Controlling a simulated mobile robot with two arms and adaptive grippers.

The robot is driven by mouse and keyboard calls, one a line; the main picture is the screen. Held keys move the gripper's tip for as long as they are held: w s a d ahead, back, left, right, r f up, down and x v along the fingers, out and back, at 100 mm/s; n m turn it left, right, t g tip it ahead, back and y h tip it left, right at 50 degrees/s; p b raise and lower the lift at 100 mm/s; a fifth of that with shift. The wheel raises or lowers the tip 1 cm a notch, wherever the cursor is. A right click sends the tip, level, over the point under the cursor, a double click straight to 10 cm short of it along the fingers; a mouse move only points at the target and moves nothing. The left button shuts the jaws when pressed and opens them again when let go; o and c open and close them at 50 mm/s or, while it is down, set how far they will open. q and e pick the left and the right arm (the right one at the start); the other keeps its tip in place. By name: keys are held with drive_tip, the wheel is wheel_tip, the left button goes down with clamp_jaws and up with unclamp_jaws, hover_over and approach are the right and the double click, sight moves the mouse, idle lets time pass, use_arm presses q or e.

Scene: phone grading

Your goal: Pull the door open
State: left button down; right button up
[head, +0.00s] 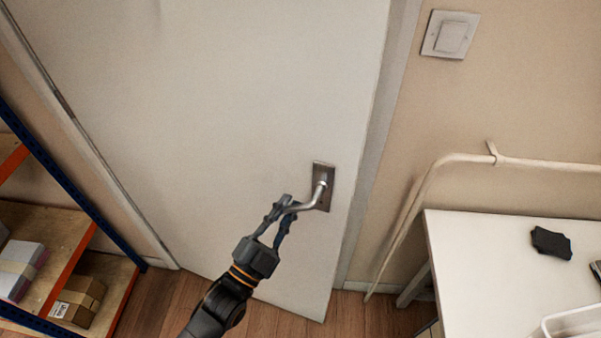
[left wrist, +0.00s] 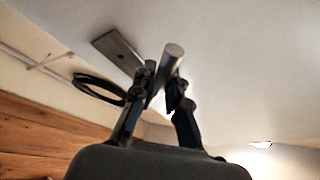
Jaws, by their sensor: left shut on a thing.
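The white door (head: 250,110) fills the middle of the head view. Its lower right corner stands out past the frame (head: 385,110), so it looks slightly ajar towards me. A metal lever handle (head: 318,194) sits on a plate near the door's right edge. My left gripper (head: 284,204) is shut on the lever near its free end. In the left wrist view, the lever's round end (left wrist: 173,52) shows between the two fingers (left wrist: 160,92), with the plate (left wrist: 118,48) behind. My right gripper is not in view.
A blue and orange shelf unit (head: 60,255) with boxes stands at the left. At the right is a white table (head: 480,270) with a dark item (head: 551,242) and a white tray (head: 575,322). A pipe (head: 440,165) runs along the wall below a light switch (head: 450,36). Wooden floor shows below the door.

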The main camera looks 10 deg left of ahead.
use_arm(q)
drive_tip(key=s+a+m+g+h+p, duration=0.1)
drive_tip(key=s+a+h, duration=0.3)
drive_tip(key=s, duration=0.8)
drive_tip(key=shift+s+a+m+g, duration=0.15)
drive_tip(key=shift+a+m+g, duration=0.5)
drive_tip(key=shift+a, duration=0.2)
drive_tip(key=c, duration=1.3)
unclamp_jaws()
drive_tip(key=shift+c, duration=0.2)
drive_tip(key=v, duration=1.2)
drive_tip(key=shift+c, duration=0.2)
